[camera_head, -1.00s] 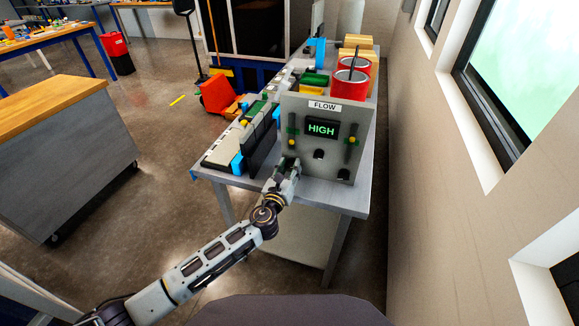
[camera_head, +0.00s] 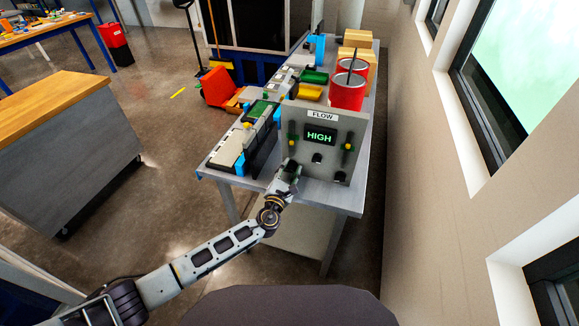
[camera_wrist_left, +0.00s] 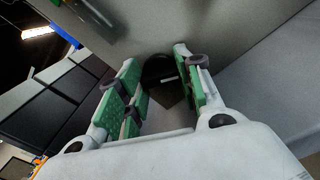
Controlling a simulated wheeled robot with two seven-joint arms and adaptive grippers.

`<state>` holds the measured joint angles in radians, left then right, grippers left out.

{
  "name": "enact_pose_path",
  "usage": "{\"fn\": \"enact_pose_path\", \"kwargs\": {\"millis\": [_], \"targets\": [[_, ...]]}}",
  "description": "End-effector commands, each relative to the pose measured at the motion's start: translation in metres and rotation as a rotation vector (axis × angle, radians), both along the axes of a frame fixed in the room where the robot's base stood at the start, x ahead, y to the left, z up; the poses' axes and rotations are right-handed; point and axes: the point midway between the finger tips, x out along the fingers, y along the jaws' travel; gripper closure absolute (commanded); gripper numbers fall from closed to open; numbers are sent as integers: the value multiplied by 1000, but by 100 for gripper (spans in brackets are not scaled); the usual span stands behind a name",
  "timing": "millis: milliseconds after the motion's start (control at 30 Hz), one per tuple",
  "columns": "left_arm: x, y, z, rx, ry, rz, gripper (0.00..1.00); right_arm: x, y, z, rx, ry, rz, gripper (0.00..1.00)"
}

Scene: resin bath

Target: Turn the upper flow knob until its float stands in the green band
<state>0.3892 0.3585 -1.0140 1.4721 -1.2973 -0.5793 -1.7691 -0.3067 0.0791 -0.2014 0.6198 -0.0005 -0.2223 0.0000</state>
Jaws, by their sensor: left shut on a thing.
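The grey flow panel (camera_head: 350,120) stands on the bench with a dark display (camera_head: 320,136) reading HIGH in green. The left gauge (camera_head: 291,137) shows a yellow float that looks below its green mark. The right gauge (camera_head: 348,146) also has a yellow float, close to green; both are too small to read exactly. My left gripper (camera_head: 289,169) is at the panel's lower left. Two other black knobs, a middle one (camera_head: 317,158) and a right one (camera_head: 339,176), are free.
The grey bench (camera_head: 325,196) carries a long tray device (camera_head: 232,150) left of the panel and red cans (camera_head: 347,91) behind it. A wall with windows (camera_head: 418,180) runs along the right. Open floor (camera_head: 160,215) lies to the left.

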Motion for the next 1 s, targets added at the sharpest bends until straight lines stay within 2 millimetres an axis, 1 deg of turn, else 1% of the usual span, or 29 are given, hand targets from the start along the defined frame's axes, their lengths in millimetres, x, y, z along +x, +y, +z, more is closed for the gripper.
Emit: {"fn": "enact_pose_path", "kwargs": {"millis": [33, 167, 500, 733, 1000], "targets": [[0, 0, 3, 34, -10, 0, 88, -2, 5, 8, 6, 2, -1, 60], [0, 0, 3, 130, -41, 0, 88, -1, 10, 18, 11, 0, 0, 60], [0, 0, 3, 384, -123, 0, 88, 9, -2, 44, -1, -13, -2, 60], [0, 0, 2, 529, -170, -1, 88, 9, -7, 57, -6, -13, -3, 60], [0, -1, 1, 620, -201, -1, 88, 9, -6, 64, -6, -11, -2, 60]]}}
